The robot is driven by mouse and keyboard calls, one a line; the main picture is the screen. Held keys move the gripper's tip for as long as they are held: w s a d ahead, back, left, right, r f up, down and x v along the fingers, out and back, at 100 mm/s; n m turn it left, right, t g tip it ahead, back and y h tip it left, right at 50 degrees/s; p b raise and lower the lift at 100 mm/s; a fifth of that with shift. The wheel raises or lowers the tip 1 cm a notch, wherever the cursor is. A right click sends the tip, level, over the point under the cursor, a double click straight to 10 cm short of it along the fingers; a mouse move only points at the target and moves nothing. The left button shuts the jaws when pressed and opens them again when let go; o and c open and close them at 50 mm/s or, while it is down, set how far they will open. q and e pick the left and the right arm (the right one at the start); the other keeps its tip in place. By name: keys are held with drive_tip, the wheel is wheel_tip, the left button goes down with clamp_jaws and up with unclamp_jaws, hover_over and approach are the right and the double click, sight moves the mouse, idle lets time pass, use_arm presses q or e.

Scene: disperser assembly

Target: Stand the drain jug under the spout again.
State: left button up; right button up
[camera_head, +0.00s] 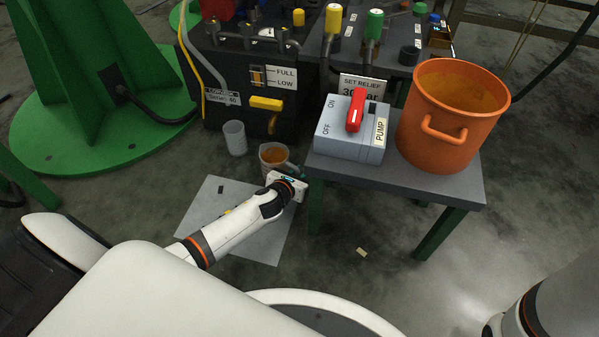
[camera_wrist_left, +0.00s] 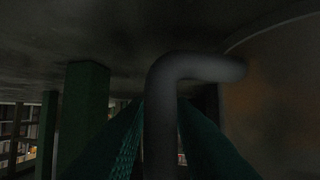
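The drain jug (camera_head: 272,153) is a pale jug with amber liquid in it, in front of the black tank, just below and near the yellow-handled spout (camera_head: 272,124). My left gripper (camera_head: 292,168) is at the jug's right side. In the left wrist view, its dark teal fingers (camera_wrist_left: 160,125) lie close against both sides of the jug's grey bent handle (camera_wrist_left: 197,67), and the jug's wall (camera_wrist_left: 285,105) fills the right. I cannot tell whether the jug touches the floor. My right gripper is out of view.
A translucent empty-looking cup (camera_head: 235,138) stands left of the jug. A grey sheet (camera_head: 258,243) lies on the floor, partly under my left arm. To the right, a green-legged table (camera_head: 440,190) carries the pump switch box (camera_head: 350,145) and an orange pot (camera_head: 445,145).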

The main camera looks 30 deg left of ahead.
use_arm(q)
drive_tip(key=shift+o, duration=0.9)
drive_tip(key=shift+r, duration=0.3)
drive_tip(key=p+v, duration=0.6)
drive_tip(key=v, duration=0.6)
drive_tip(key=shift+p, duration=0.4)
drive_tip(key=shift+f, duration=0.15)
